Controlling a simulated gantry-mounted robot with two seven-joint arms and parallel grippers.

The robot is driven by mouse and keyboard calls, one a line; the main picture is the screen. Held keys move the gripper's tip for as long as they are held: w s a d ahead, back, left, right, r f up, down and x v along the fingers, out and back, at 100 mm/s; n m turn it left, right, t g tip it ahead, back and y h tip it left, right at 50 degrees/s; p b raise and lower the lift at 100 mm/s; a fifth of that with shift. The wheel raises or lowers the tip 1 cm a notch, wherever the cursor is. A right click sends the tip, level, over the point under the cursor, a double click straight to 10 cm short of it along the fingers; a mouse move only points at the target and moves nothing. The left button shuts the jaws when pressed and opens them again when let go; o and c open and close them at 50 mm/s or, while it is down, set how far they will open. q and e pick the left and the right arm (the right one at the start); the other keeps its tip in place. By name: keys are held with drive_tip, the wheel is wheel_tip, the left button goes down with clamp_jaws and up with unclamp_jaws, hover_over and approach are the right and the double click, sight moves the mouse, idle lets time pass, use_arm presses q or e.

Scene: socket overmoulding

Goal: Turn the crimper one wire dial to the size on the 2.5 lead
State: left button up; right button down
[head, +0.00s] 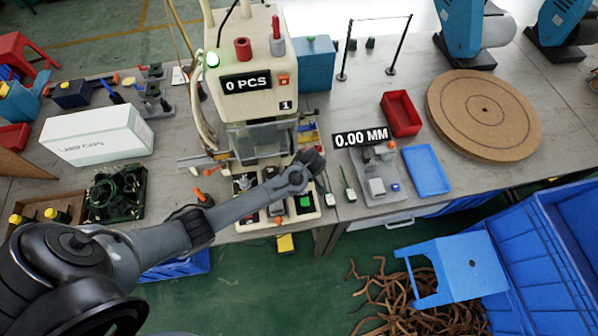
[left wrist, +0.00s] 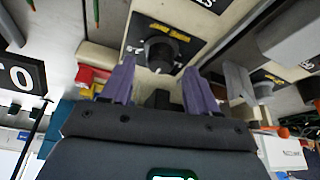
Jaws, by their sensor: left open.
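Crimper one (head: 262,100), a cream machine marked 1 with a "0 PCS" display, stands in the middle of the bench. My left gripper (head: 316,164) is at its lower front right in the head view. In the left wrist view, my left gripper (left wrist: 160,84) is open, its two purple fingers apart. A black round dial (left wrist: 159,53) on a dark plate with yellow lettering shows just beyond and between the fingertips. I cannot see contact, and its setting is unreadable. I cannot make out the dial in the head view. No lead marked 2.5 is readable. My right gripper is not in view.
A "0.00 MM" gauge (head: 361,137), a red bin (head: 401,113) and a blue tray (head: 426,171) are right of the crimper. A white box (head: 97,134) and a black crate (head: 114,193) are on the left. A round brown board (head: 482,115) lies far right.

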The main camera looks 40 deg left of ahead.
use_arm(q)
drive_tip(key=shift+x, duration=1.4)
drive_tip(key=c, duration=1)
drive_tip(key=shift+r+m+t+p, duration=0.2)
drive_tip(key=shift+m+t+p, duration=0.1)
drive_tip(key=shift+m+p, duration=0.5)
drive_tip(key=shift+c, duration=0.2)
drive_tip(key=m+t+h+p, duration=0.1)
drive_tip(key=m+p, duration=0.1)
drive_tip(key=m, duration=0.1)
drive_tip(key=shift+s+p, duration=0.1)
drive_tip(key=shift+p, duration=0.3)
drive_tip(key=m+h+p, duration=0.1)
drive_tip(key=m+p, duration=0.1)
drive_tip(key=m, duration=0.1)
drive_tip(key=shift+m+t, duration=0.3)
drive_tip(key=shift+m, duration=0.1)
drive_tip(key=shift+f+m+t+h+p, duration=0.15)
drive_tip(key=shift+m+h+p, duration=0.2)
drive_tip(key=shift+m, duration=0.45)
drive_tip(key=shift+m+t+h+p, duration=0.15)
drive_tip(key=shift+m+h+p, duration=0.15)
drive_tip(key=shift+m, duration=0.5)
